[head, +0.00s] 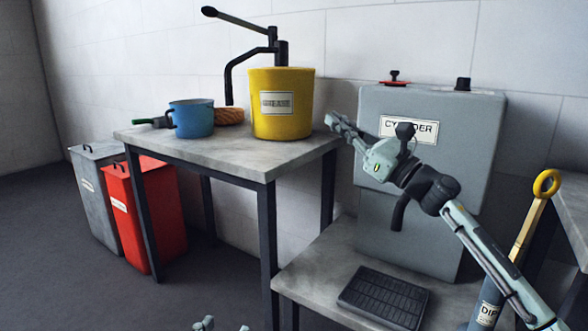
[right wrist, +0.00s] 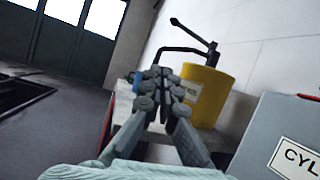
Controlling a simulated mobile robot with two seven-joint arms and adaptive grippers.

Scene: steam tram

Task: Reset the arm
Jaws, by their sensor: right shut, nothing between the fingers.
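My right arm comes in from the right in the head view, in front of the grey cabinet labelled as a cylinder unit (head: 430,200). My right gripper (head: 335,122) points left, near the right edge of the higher table (head: 240,157). Its fingers are shut and empty, and it appears clear of the yellow pail. In the right wrist view the fingers (right wrist: 160,73) are together, with the pail (right wrist: 208,97) behind them. Small pale parts of my left gripper (head: 222,325) peek in at the bottom edge; their opening is unclear.
The yellow grease pail (head: 282,118) with a black lever pump, a blue jug (head: 192,118) and a brown coil (head: 230,116) stand on the higher table. A black ribbed tray (head: 384,298) lies on the lower one. Red (head: 146,215) and grey (head: 98,190) bins stand left.

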